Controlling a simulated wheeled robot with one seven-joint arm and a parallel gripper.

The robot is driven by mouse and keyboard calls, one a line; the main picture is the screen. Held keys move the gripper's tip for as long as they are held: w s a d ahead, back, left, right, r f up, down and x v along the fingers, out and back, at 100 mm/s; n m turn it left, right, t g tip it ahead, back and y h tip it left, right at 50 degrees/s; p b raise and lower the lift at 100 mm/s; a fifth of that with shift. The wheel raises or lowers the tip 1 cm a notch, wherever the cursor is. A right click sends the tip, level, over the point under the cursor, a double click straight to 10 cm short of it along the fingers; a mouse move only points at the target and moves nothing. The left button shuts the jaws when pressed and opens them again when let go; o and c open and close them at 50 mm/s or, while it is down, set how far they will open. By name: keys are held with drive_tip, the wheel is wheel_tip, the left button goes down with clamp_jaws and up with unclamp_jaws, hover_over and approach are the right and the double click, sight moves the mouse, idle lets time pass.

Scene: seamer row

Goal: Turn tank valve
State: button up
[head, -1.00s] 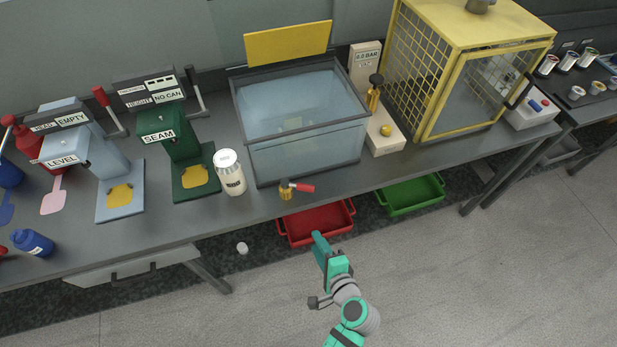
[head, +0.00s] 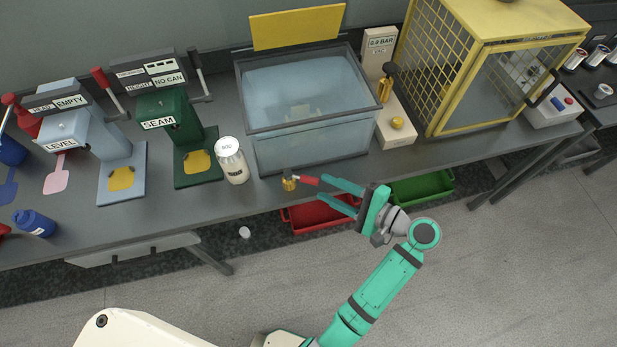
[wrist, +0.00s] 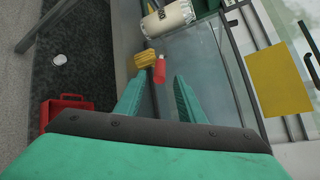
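The tank valve is a brass body (head: 289,183) with a red lever handle (head: 308,180) pointing right, at the bench's front edge below the glass water tank (head: 310,150). In the wrist view the brass body (wrist: 145,58) and red handle (wrist: 159,71) lie just beyond the fingertips. My gripper (head: 340,192) is open, its two teal fingers apart and pointing left at the handle. In the wrist view my gripper (wrist: 155,88) has nothing between its fingers. I cannot tell whether a finger touches the handle.
A white can (head: 232,160) stands left of the valve. A yellow mesh cage (head: 450,80) and a gauge stand (head: 393,125) are to the right. A red bin (head: 300,220) and a green bin (head: 425,189) sit below the bench edge.

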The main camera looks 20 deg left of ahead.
sight(317, 183)
drive_tip(key=x, duration=0.4)
drive_tip(key=shift+w+a+f, duration=0.1)
drive_tip(key=shift+w+a, duration=0.05)
drive_tip(key=shift+a, duration=0.2)
drive_tip(key=shift+x, duration=1.2)
clamp_jaws()
drive_tip(key=shift+a, duration=0.1)
